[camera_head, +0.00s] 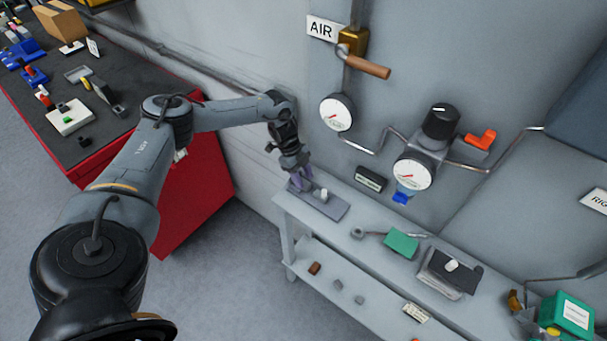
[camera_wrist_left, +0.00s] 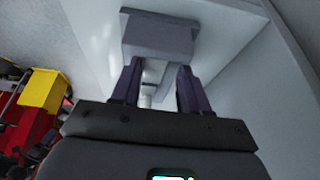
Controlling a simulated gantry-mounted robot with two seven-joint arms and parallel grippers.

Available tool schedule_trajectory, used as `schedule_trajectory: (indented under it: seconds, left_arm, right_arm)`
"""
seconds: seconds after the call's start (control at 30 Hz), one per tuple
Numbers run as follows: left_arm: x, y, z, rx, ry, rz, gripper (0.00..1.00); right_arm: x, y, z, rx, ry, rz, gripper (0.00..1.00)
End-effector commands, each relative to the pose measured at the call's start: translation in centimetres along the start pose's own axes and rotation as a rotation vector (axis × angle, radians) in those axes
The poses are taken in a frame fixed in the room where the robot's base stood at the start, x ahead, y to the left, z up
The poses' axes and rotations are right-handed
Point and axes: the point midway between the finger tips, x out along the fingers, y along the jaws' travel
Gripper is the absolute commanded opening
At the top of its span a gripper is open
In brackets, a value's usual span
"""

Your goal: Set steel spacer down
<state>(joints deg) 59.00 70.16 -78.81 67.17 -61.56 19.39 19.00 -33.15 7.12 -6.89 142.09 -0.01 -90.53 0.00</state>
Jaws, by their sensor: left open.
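My left gripper (camera_head: 300,184) has purple fingers and is over the left end of the grey bench, at a dark grey plate (camera_head: 330,209). A small pale cylinder, which looks like the steel spacer (camera_head: 321,195), stands on the plate just right of the fingers. In the left wrist view my left gripper (camera_wrist_left: 156,75) is open, its two fingers apart. A pale metallic piece (camera_wrist_left: 148,92) shows in the gap between them, partly hidden by the gripper body; I cannot tell whether it touches a finger. A grey block-like surface (camera_wrist_left: 160,38) is beyond the fingertips. My right gripper is not in view.
The grey bench (camera_head: 290,219) runs along the wall, with a green block (camera_head: 401,243) and a dark box (camera_head: 449,272) to the right. Gauges, a black knob (camera_head: 441,121) and pipes are on the wall above. A red workbench (camera_head: 190,205) stands at left.

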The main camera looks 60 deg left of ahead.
Motion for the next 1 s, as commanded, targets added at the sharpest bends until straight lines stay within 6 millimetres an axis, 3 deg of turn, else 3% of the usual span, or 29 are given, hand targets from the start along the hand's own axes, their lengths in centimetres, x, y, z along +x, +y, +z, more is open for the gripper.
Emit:
schedule_trajectory:
  seconds: [0.03,0.23,0.7,1.0]
  left_arm:
    - [0.3,0.7,0.5,-0.004,-0.012,0.019,0.53]
    - [-1.8,0.5,0.0,-0.004,-0.009,0.014,0.53]
    - [-10.4,0.1,-0.3,-0.002,-0.002,0.006,0.53]
    - [-12.8,0.1,-0.3,-0.002,-0.002,0.006,0.53]
  right_arm:
    - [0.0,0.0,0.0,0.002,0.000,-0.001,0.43]
    - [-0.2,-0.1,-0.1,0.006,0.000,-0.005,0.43]
    - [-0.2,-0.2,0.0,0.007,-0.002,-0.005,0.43]
    - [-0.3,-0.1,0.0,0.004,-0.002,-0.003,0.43]
